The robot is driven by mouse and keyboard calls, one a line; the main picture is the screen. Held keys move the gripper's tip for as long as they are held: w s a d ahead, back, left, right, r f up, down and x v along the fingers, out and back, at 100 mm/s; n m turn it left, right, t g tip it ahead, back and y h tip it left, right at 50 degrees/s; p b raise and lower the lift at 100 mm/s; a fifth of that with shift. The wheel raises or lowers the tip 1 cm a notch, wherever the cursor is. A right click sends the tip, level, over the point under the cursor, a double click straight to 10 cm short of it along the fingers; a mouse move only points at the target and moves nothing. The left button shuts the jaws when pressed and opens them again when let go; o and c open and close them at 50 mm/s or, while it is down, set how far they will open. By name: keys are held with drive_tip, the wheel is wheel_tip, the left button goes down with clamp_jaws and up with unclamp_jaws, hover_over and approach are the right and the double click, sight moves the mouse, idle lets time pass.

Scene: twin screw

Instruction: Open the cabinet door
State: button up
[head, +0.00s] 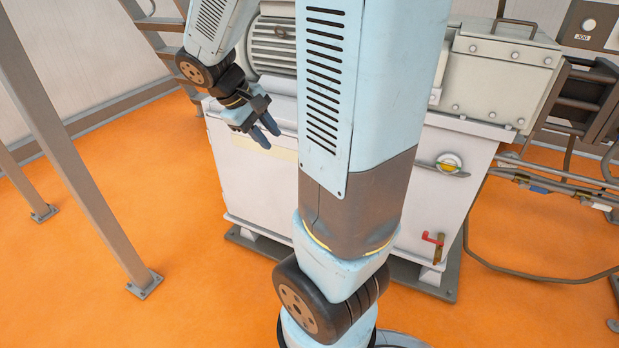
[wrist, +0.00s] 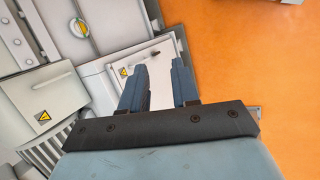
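A white cabinet (head: 258,190) stands under the grey machine in the head view, partly hidden behind my arm. My gripper (head: 266,131) is above and in front of its left part, fingers pointing down and to the right. The wrist view shows a pale panel (wrist: 118,84), which looks like the cabinet door, with a small dark handle (wrist: 155,53) and a yellow warning triangle. In that view my gripper (wrist: 157,78) has its two blue fingers apart with nothing between them. The handle lies beyond the fingertips, apart from them. The panel looks closed; my gripper covers its lower part.
A yellow-and-white round dial (head: 449,162) and a red lever (head: 433,239) sit on the cabinet's right part. Pipes and cables (head: 560,185) run at the right. Grey posts (head: 80,160) stand at the left. The orange floor (head: 190,270) is clear at the front left.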

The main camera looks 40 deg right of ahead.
drive_tip(key=w+d+f+n+g+h, duration=0.3)
drive_tip(key=w+d+f+n+h, duration=0.15)
drive_tip(key=w+d+f, duration=0.45)
drive_tip(key=w+d+f+n+t+h, duration=0.25)
drive_tip(key=f+n, duration=0.25)
drive_tip(key=f, duration=0.5)
drive_tip(key=w+d+f+n+t+h, duration=0.1)
drive_tip(key=d+f+n+t+h, duration=0.2)
drive_tip(key=f, duration=0.6)
drive_tip(key=w+d+f+n+t+h, duration=0.1)
drive_tip(key=f+n+t+h, duration=0.1)
drive_tip(key=f+n, duration=0.6)
drive_tip(key=w+d, duration=0.1)
drive_tip(key=d, duration=0.3)
drive_tip(key=w+d+f+m, duration=0.1)
drive_tip(key=d, duration=0.4)
drive_tip(key=w+d+f+m, duration=0.1)
drive_tip(key=d, duration=0.3)
drive_tip(key=shift+d+m, duration=0.25)
drive_tip(key=shift+d, duration=0.1)
drive_tip(key=shift+c, duration=0.3)
clamp_jaws()
